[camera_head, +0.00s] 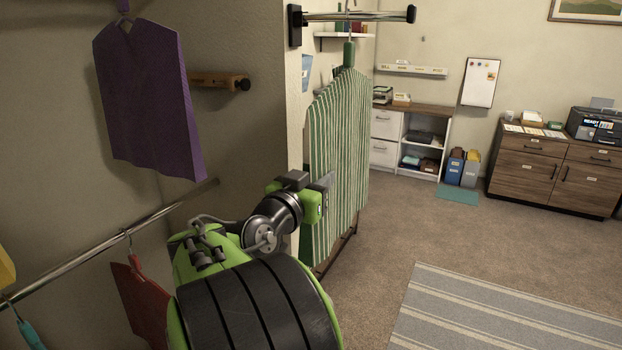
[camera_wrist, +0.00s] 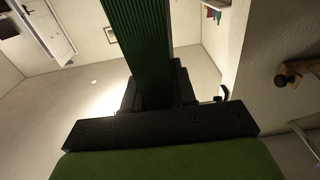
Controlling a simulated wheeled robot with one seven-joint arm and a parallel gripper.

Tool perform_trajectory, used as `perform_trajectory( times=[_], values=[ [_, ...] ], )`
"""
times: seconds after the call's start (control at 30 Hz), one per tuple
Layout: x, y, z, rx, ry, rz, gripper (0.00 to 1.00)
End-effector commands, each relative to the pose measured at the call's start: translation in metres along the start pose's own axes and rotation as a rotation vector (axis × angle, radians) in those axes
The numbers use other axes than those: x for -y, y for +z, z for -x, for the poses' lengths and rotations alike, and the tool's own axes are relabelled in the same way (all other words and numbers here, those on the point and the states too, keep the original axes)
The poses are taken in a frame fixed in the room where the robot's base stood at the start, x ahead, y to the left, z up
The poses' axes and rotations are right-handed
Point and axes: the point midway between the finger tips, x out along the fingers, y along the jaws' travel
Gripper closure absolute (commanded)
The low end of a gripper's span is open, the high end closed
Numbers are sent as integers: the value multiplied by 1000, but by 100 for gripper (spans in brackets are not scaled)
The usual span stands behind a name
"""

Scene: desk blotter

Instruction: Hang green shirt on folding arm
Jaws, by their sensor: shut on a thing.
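The green-and-white striped shirt (camera_head: 340,140) hangs upright on a hanger below the folding arm (camera_head: 375,16), a metal bar with black ends on the wall corner. The hanger's hook overlaps the bar in the head view; I cannot tell whether it rests on it. My gripper (camera_head: 322,194) is at the shirt's left edge, its fingertips partly hidden. In the wrist view the green shirt (camera_wrist: 140,40) runs between the dark fingers of my gripper (camera_wrist: 155,92), which are shut on it.
A purple shirt (camera_head: 150,100) hangs at upper left near a wooden wall peg (camera_head: 220,80). A red garment (camera_head: 140,300) hangs from a lower metal rail (camera_head: 90,262). A wall corner stands just left of the green shirt. Open carpet lies to the right, with a striped rug (camera_head: 500,315).

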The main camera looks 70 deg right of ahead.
Motion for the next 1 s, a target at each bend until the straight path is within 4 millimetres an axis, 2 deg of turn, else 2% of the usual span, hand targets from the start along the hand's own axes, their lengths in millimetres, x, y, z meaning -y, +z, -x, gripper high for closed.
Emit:
perform_trajectory(
  times=[0.93, 1.0],
  values=[
    [-2, -3, -88, -1, 3, 0, 100],
    [-1, 7, -87, -4, 0, -3, 100]
  ],
)
